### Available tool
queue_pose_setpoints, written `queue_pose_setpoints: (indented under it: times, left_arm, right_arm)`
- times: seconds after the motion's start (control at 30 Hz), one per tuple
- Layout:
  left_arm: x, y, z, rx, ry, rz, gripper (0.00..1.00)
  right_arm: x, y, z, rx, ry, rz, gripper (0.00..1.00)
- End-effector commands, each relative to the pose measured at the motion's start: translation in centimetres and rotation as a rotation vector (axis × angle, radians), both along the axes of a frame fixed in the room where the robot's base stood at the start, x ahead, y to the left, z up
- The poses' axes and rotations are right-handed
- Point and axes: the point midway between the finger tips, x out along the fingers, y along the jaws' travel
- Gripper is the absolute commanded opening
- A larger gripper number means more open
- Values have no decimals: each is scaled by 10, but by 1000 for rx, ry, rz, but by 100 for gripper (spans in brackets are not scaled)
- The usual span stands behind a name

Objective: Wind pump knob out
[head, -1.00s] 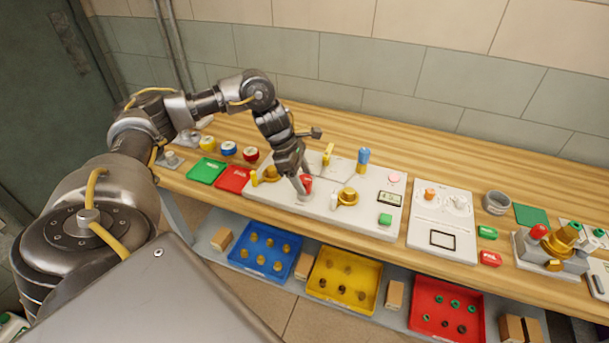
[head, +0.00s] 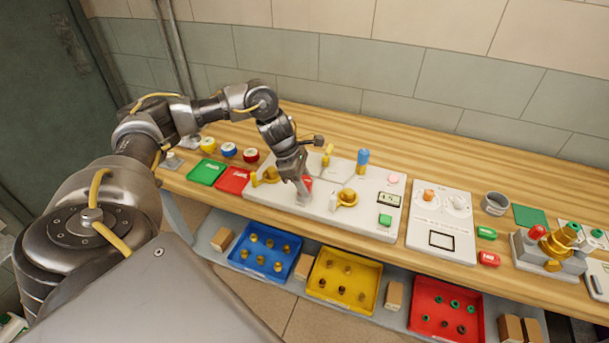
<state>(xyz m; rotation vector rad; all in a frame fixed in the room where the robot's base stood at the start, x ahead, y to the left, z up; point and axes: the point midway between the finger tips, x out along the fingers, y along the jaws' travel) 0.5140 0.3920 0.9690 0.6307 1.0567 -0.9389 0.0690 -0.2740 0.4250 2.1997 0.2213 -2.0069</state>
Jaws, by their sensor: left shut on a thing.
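A red knob (head: 307,182) stands on the white panel (head: 378,222) on the bench. My left gripper (head: 304,190) points down over it and is shut on it; the fingers hide part of the knob. The panel also carries brass fittings (head: 347,198), a blue-topped part (head: 362,158), a small display (head: 389,199) and a green button (head: 385,220). I cannot read the panel's labels. My right gripper is not in view.
Green (head: 207,172) and red (head: 233,180) plates lie left of the panel. A second white board (head: 443,215) and a brass valve assembly (head: 553,248) stand to the right. Blue (head: 264,250), yellow (head: 344,282) and red (head: 447,307) trays sit on the shelf below.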

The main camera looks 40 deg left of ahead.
Motion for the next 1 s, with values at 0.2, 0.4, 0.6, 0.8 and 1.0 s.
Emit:
queue_pose_setpoints:
  times: [0.2, 0.4, 0.6, 0.8, 1.0]
  left_arm:
    - [0, 0, -1, 0, 0, 62, 15]
    - [0, 0, -1, 0, -1, 195, 15]
    - [0, 0, 0, 0, -1, 379, 15]
    - [0, -1, 2, -1, -1, 570, 15]
    - [0, -1, 4, 1, -2, 759, 15]
  right_arm:
    - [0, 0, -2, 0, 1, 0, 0]
    - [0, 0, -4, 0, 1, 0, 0]
    - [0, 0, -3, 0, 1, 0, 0]
    - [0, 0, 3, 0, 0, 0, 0]
    - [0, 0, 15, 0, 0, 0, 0]
